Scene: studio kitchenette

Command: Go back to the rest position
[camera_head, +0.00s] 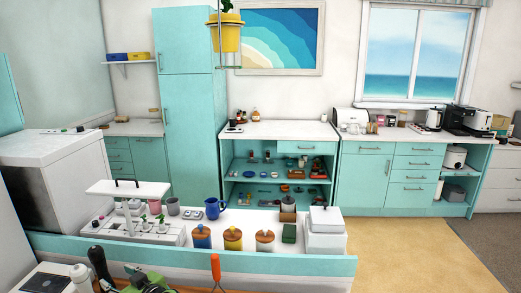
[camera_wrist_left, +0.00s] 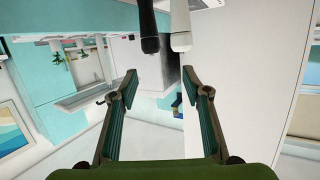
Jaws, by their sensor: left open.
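My left gripper (camera_head: 142,277) shows at the bottom edge of the head view, green and partly cut off by the frame. In the left wrist view my left gripper (camera_wrist_left: 157,82) has its two fingers spread wide, with nothing held between them. A black mill-like object (camera_head: 100,264) and a white one (camera_head: 80,279) stand just left of the gripper in the head view. In the wrist view, the black one (camera_wrist_left: 148,32) and the white one (camera_wrist_left: 181,30) show beyond the fingertips, apart from them. My right gripper is not in view.
An orange-handled utensil (camera_head: 215,268) stands right of the gripper. A yellow planter (camera_head: 227,38) hangs above. The tan rug (camera_head: 400,255) is clear.

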